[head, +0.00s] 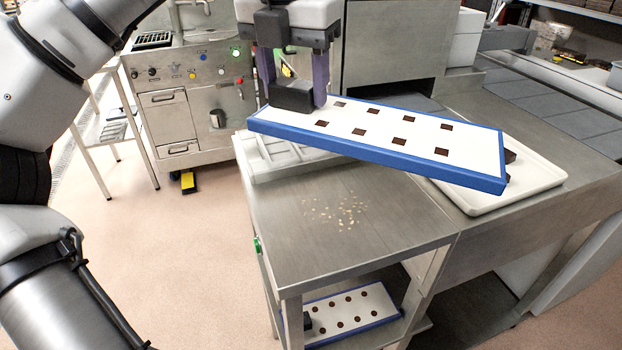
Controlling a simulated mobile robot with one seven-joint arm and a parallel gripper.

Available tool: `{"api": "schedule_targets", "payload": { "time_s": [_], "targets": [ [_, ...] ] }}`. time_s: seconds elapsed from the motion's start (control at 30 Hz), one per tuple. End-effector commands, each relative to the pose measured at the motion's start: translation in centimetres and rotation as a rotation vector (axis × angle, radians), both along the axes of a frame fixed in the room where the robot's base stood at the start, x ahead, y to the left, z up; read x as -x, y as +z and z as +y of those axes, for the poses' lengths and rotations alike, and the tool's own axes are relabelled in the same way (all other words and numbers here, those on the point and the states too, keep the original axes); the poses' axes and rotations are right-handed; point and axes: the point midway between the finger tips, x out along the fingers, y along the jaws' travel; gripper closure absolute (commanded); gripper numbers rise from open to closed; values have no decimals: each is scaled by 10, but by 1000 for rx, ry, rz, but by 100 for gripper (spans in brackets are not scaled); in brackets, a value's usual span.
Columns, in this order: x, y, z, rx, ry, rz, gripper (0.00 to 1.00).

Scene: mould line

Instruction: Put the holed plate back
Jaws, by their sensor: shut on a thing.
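The holed plate (375,124) is a white board with a blue rim, two rows of dark square openings and a black block handle (294,95) at its left end. My gripper (292,92) is shut on the black handle, with a purple finger on each side. The plate hangs above the steel table, tilted down to the right in the picture. It partly hides a white tray below its right end and a pale moulded tray below its left end. A second blue-rimmed plate (355,314) with round dark holes lies on the lower shelf.
The steel table (350,235) has pale crumbs scattered on its bare front part. The white tray (535,190) holds dark pieces at the right. The pale moulded tray (262,160) stands at the left edge. A control cabinet (185,100) and a conveyor (545,95) stand behind.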

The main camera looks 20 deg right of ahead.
Motion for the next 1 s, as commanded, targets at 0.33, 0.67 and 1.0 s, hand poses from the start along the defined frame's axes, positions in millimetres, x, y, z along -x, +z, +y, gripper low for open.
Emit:
{"api": "schedule_targets", "payload": {
  "time_s": [0.33,0.67,1.0],
  "targets": [
    [0,-92,1,1,-1,4,80],
    [0,-129,0,2,1,1,80],
    [0,-169,0,2,1,1,80]
  ]
}}
